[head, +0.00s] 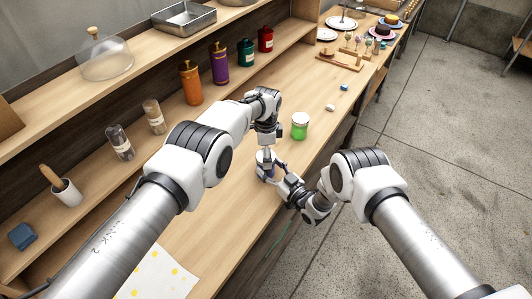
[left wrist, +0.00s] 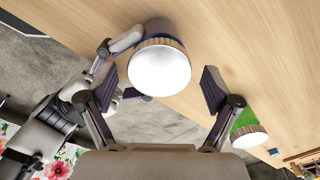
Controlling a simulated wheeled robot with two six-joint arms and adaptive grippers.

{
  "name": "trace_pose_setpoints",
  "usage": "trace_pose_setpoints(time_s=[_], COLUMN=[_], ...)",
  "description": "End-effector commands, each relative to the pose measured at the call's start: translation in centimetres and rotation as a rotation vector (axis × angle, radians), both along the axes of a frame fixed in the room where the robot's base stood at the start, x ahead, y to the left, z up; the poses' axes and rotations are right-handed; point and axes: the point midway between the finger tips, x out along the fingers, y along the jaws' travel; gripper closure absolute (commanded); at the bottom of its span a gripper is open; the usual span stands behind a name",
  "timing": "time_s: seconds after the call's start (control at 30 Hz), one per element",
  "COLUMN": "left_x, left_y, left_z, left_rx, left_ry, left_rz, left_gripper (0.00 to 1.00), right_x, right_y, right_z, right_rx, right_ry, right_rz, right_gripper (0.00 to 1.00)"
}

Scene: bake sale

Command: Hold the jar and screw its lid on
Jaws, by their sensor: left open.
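A jar with a white lid (head: 260,155) stands upright near the front edge of the wooden counter, partly hidden by my grippers. In the left wrist view its round white lid (left wrist: 160,68) with a ribbed gold rim covers the top; I cannot tell how tightly it sits. A dark purple part of the jar (left wrist: 162,27) shows behind the lid. My left gripper (head: 266,152) points down over the jar, open, its fingers (left wrist: 161,92) on either side of the lid and apart from it. My right gripper (head: 273,172) reaches in low from the right, its fingers around the jar's body.
A green jar with a white top (head: 300,127) stands close by; it also shows in the left wrist view (left wrist: 248,122). Small pieces (head: 330,107) lie beyond it. A dotted cloth (head: 155,275) lies nearer me.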

Motion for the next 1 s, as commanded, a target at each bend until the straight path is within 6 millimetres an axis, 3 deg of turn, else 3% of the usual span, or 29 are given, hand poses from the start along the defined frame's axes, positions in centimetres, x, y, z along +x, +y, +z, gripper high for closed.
trace_pose_setpoints(time_s=[0.4, 0.77, 0.87, 1.0], left_x=[0.0, 0.0, 0.0, -0.4], left_y=[0.0, 0.0, 0.0, 0.0], left_z=[4.4, 4.6, 4.5, 4.3], left_rx=[0.0, 0.0, 0.0, 0.004], left_ry=[0.0, 0.0, 0.001, 0.015], left_rz=[0.001, 0.022, 0.132, 0.468], left_gripper=[0.11, 0.15, 0.15, 0.15], right_x=[0.0, 0.0, 0.0, 0.0], right_y=[0.0, 0.0, 0.0, 0.0], right_z=[0.0, 0.0, 0.0, 0.0], right_rx=[0.0, 0.0, 0.0, 0.0], right_ry=[0.0, 0.0, 0.0, 0.0], right_rz=[-0.001, -0.001, -0.001, -0.001], right_gripper=[1.0, 1.0, 1.0, 1.0])
